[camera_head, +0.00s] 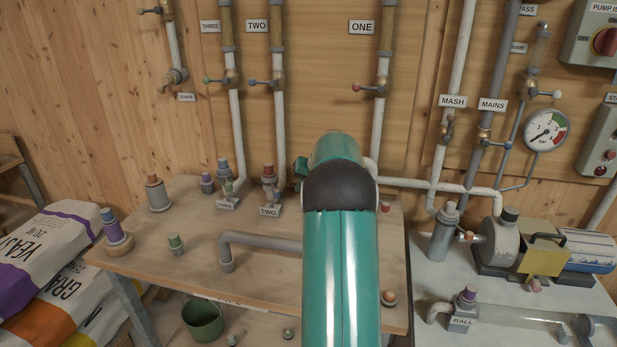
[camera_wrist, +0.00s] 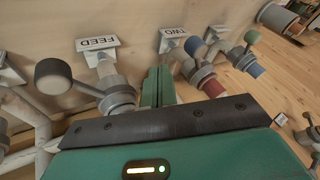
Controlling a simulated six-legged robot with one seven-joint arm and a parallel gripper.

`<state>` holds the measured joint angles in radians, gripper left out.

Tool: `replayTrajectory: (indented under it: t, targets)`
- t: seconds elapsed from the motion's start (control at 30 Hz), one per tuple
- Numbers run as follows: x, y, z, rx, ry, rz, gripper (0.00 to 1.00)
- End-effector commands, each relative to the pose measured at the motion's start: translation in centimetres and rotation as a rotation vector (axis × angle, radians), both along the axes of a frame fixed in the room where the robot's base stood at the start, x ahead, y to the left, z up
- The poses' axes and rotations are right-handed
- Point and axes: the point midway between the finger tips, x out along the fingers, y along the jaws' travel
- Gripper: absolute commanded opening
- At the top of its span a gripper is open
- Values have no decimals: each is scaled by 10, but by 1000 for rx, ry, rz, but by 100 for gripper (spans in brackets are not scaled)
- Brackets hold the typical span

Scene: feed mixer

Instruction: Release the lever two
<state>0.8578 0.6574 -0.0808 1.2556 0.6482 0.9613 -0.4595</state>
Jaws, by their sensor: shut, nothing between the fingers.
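In the head view, an upper TWO sign (camera_head: 257,26) hangs by a pipe with a blue-tipped lever (camera_head: 253,82). A lower TWO sign (camera_head: 269,211) stands on the table before a red-topped valve (camera_head: 269,172). In the wrist view, a TWO sign (camera_wrist: 172,41) appears upside down beside a valve with a red collar (camera_wrist: 213,87) and a blue-ended lever (camera_wrist: 191,46). My gripper (camera_wrist: 159,80) is shut and empty, between this valve and the FEED valve (camera_wrist: 116,94). I cannot tell whether it touches either. My arm hides most of the gripper in the head view.
A blue-collared valve (camera_wrist: 250,66) stands to the right. Capped pegs and a grey bent pipe (camera_head: 260,242) crowd the table (camera_head: 190,263). A pump (camera_head: 500,245) stands at the right.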

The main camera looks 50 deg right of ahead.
Motion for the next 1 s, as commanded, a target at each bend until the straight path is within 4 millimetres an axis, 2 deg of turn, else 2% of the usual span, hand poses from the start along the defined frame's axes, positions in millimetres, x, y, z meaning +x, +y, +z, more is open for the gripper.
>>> replayTrajectory:
  t: [0.03,0.3,0.77,1.0]
  targets:
    - [6,3,-8,2,1,2,0]
    - [30,24,-11,0,1,1,0]
    - [32,26,-12,-1,1,-3,0]
    - [34,34,-11,0,0,-53,0]
